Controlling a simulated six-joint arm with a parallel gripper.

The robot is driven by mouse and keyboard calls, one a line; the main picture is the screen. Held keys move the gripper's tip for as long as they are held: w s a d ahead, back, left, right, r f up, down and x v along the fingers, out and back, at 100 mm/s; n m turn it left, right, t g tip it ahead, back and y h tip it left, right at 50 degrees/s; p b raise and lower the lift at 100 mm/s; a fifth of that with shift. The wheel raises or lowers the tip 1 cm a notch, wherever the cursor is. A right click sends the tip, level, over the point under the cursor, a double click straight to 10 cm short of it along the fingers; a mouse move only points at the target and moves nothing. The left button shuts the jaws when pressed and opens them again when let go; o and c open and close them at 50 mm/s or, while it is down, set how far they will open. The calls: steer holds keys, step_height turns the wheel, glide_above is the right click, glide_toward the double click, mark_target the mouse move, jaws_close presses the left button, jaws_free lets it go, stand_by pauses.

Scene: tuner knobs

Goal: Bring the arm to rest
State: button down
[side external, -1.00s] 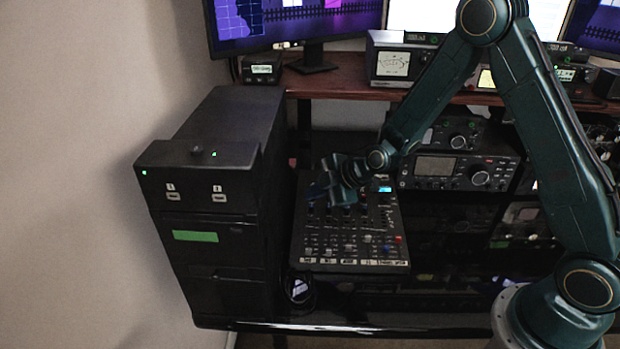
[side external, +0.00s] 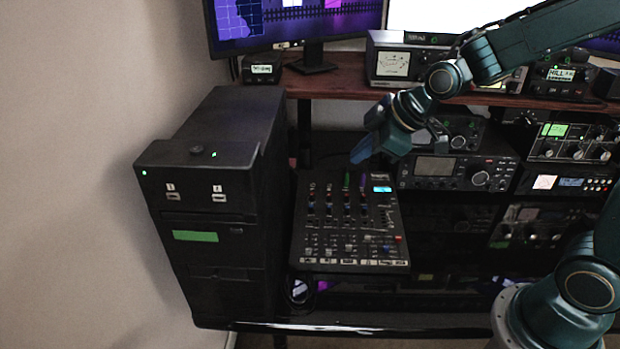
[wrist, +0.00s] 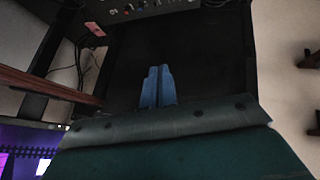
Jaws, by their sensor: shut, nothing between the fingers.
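My gripper (side external: 362,152) is in the air above the back edge of the mixer in the side external view, its blue fingers tilted down to the left. In the wrist view the two blue fingers of my gripper (wrist: 158,86) lie side by side, shut with nothing between them. The mixer (side external: 322,240) is a dark panel of small knobs and sliders with a lit blue display at its upper right. My gripper appears apart from it.
A tall black cabinet (side external: 225,235) stands left of the mixer. Radio units (side external: 437,168) are stacked to the right. A wooden shelf (side external: 335,88) carries meters and monitors (side external: 290,20) behind. Open air lies in front of the mixer.

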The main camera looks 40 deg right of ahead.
steer(key=s+d+r+m+h, duration=0.1)
steer(key=s+r+m, duration=0.2)
steer(key=s, duration=0.8)
steer(key=s+d+r+m+g+h, duration=0.1)
steer(key=s+d+r+m, duration=0.1)
steer(key=s+m, duration=0.4)
steer(key=s+r, duration=0.1)
steer(key=s, duration=0.3)
steer(key=shift+s+r+g, duration=0.3)
steer(key=shift+s, duration=0.1)
